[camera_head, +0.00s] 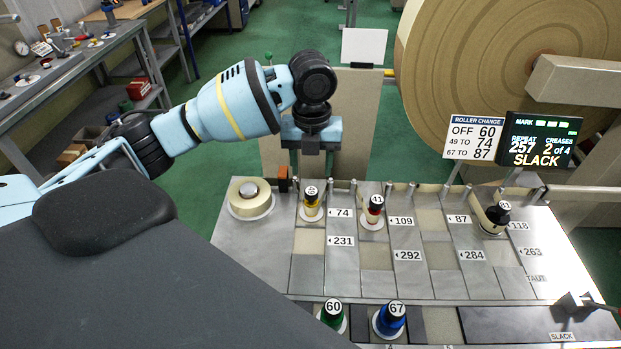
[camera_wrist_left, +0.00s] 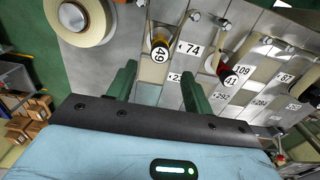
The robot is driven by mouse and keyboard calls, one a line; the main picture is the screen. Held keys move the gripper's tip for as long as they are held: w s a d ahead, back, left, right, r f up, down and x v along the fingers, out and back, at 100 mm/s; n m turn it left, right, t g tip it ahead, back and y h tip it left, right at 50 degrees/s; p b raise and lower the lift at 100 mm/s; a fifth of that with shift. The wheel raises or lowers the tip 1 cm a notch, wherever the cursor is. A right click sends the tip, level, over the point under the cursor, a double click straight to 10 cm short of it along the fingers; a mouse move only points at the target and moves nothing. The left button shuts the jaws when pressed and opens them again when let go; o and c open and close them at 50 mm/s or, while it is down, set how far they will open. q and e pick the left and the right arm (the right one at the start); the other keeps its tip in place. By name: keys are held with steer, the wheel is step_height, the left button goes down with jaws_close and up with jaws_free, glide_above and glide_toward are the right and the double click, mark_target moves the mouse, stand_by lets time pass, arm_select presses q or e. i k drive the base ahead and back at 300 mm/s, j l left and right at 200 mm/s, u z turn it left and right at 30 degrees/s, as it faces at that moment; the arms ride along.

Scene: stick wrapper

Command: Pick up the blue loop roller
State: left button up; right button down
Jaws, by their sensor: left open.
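The blue roller is not in the left wrist view. My right gripper is not in view.
A yellow roller (camera_head: 312,206) marked 49, a red roller (camera_head: 373,212) and a dark-topped roller (camera_head: 495,217) stand along the back of the panel. A tape roll (camera_head: 250,198) sits at its left. A large brown roll (camera_head: 490,60) and a screen (camera_head: 538,140) reading SLACK are behind.

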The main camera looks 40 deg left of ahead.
mark_target(388, 322)
steer(key=k+l, duration=0.8)
steer(key=k, duration=0.05)
